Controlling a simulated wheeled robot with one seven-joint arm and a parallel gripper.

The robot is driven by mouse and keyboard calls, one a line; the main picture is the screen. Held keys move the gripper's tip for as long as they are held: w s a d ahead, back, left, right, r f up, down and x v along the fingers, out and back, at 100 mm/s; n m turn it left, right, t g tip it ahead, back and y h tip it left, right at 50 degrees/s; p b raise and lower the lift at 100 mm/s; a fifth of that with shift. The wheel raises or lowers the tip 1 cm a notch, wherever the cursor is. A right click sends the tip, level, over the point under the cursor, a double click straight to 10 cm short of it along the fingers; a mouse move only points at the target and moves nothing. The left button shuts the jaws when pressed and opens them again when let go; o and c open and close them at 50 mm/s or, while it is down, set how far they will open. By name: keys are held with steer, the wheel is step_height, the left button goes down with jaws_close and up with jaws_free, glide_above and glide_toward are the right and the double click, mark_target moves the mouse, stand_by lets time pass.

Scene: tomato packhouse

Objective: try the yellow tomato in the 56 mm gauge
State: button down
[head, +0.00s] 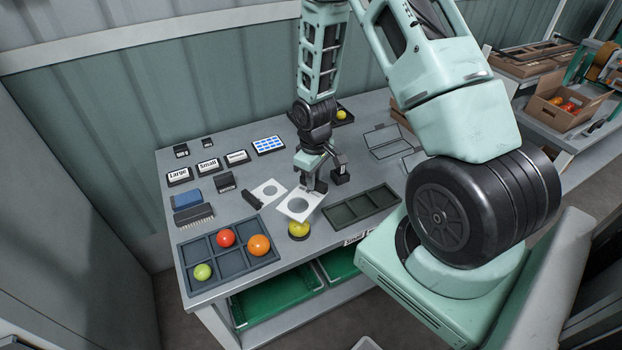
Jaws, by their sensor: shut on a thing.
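My gripper (314,185) is shut on a white gauge plate (291,213) with a round hole. It holds the plate slightly tilted over the table, and the size mark is not readable. A yellow tomato (299,229) stands just in front of the plate, near the table's front edge. I cannot tell whether the plate touches it. A second white gauge plate (258,187) with a round hole lies on the table to the left. Another yellow tomato (341,114) sits in a small dark tray at the back.
A dark divided tray (188,256) at front left holds a red, an orange and a green tomato. An empty divided tray (362,207) lies to the right. Label blocks (208,166), a blue box (187,199) and a brush (193,214) stand at left. Green crates (275,297) are below.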

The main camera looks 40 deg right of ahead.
steer(key=shift+f+b, duration=2.1)
steer(key=shift+f, duration=0.85)
steer(key=shift+f+b, duration=0.9)
steer(key=shift+f, duration=0.35)
steer(key=shift+r, duration=0.2)
steer(key=shift+r+p, duration=2.75)
steer(key=shift+r, duration=0.55)
